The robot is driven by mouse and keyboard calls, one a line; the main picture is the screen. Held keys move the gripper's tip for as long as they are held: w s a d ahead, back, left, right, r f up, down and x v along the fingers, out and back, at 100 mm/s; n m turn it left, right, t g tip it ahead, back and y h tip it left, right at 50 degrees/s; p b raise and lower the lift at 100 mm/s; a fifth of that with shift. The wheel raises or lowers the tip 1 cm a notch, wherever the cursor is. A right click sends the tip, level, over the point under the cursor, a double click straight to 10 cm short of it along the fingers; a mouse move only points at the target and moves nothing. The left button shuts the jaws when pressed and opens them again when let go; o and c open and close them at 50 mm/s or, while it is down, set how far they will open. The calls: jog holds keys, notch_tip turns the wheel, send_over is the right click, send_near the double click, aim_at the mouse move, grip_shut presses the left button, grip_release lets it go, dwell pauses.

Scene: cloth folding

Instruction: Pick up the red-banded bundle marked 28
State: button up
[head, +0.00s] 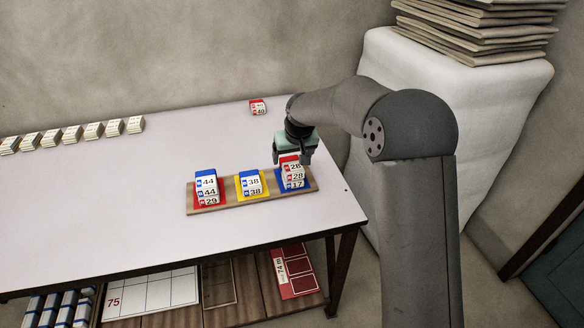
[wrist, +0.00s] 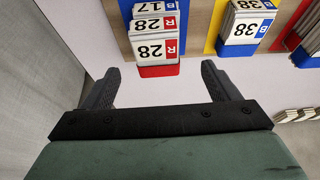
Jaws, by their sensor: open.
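The red-banded bundle marked 28 (head: 292,167) is at the top of the stack on the blue pad (head: 308,184), at the right end of a wooden tray (head: 221,208). A second 28 label and a 17 label show below it. In the wrist view, the red-banded 28 bundle (wrist: 154,48) lies ahead, between the lines of my two fingers. My gripper (wrist: 162,78) is open and empty, with a finger to either side and a gap before the bundle. In the head view my gripper (head: 293,154) is just above the stack and partly covers its top.
A stack marked 38 (head: 251,182) stands on the yellow pad, and one marked 44 (head: 207,185) on the red pad. A red-banded bundle marked 40 (head: 258,107) lies at the table's back. Several bundles line the back left. The table's middle is clear.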

aim_at(292, 164)
jog(key=shift+x, duration=2.8)
jog(key=shift+w+d+r, duration=0.1)
jog(key=shift+w+d, duration=0.05)
jog(key=shift+c, duration=0.3)
jog(key=c, duration=1)
